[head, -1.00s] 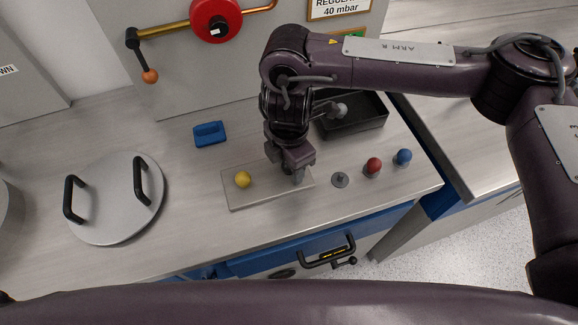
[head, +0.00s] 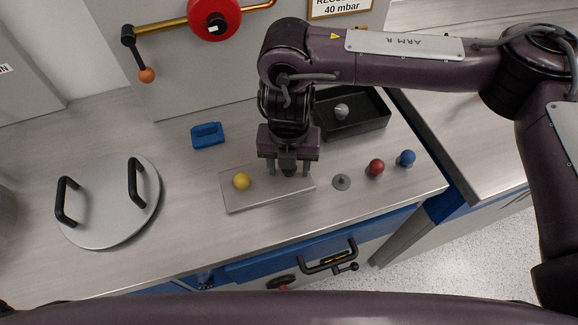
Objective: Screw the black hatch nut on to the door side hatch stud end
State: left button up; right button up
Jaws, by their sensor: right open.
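My right gripper (head: 288,169) points down over the right part of a flat grey plate (head: 242,203). Its two fingers are apart. A small dark shape (head: 289,163) shows between the fingers; I cannot tell whether it is the black hatch nut or part of the gripper. I cannot make out the door side hatch stud end for sure. A round grey lid (head: 108,215) with two black handles lies flat on the bench at the left. My left gripper is not in view; a purple arm link of mine crosses the bottom edge.
A yellow ball (head: 241,181) sits on the plate. A grey disc (head: 341,182), red knob (head: 376,167) and blue knob (head: 407,158) stand to its right. A black tray (head: 362,128) and a blue block (head: 207,135) lie behind. The bench between lid and plate is clear.

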jog(key=n+b, duration=0.1)
jog(key=n, duration=0.4)
jog(key=shift+f, duration=0.15)
jog(key=n, duration=0.2)
jog(key=shift+n+b, duration=0.3)
jog(key=shift+n, duration=0.1)
jog(key=shift+c, duration=0.4)
grip_shut()
